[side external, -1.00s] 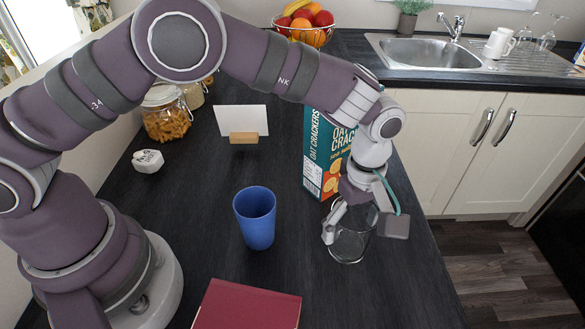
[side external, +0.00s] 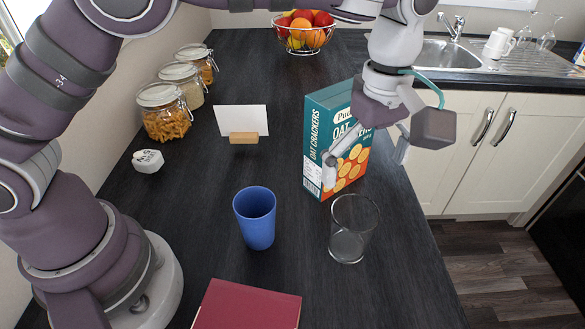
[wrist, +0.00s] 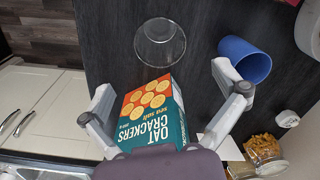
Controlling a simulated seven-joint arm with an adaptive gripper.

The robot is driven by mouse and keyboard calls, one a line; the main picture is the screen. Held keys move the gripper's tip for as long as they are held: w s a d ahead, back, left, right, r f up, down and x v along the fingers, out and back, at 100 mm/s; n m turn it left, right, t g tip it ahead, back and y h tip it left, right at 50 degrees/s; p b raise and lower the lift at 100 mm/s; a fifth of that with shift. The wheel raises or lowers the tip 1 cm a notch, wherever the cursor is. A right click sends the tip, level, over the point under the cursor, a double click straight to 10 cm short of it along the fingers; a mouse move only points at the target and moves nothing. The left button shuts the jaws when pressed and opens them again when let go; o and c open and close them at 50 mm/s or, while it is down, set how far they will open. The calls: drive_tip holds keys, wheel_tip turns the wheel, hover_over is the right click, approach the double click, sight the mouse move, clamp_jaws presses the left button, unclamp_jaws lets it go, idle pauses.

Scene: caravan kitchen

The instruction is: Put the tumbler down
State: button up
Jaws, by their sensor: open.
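The tumbler is a clear glass (side external: 353,228) standing upright on the dark worktop, right of a blue cup (side external: 256,217) and in front of the cracker box. My gripper (side external: 366,158) is raised, above and behind the glass, in front of the upper part of the cracker box. In the wrist view my gripper (wrist: 162,80) shows its two fingers spread wide and empty, apart from the glass.
The oat cracker box (side external: 318,160) stands close behind the glass. A red book (side external: 248,306) lies in front. The worktop's right edge is near the glass.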

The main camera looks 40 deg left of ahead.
drive_tip(key=s+a+r+m+t, duration=0.3)
drive_tip(key=a+r+m, duration=0.3)
drive_tip(key=a+r, duration=0.3)
drive_tip(key=s+a+f+m+t, duration=0.2)
drive_tip(key=s+a+f+m, duration=0.1)
drive_tip(key=s+a+m, duration=0.4)
drive_tip(key=shift+s+a+m+t, duration=0.3)
drive_tip(key=shift+s+a, duration=0.5)
drive_tip(key=shift+s, duration=0.45)
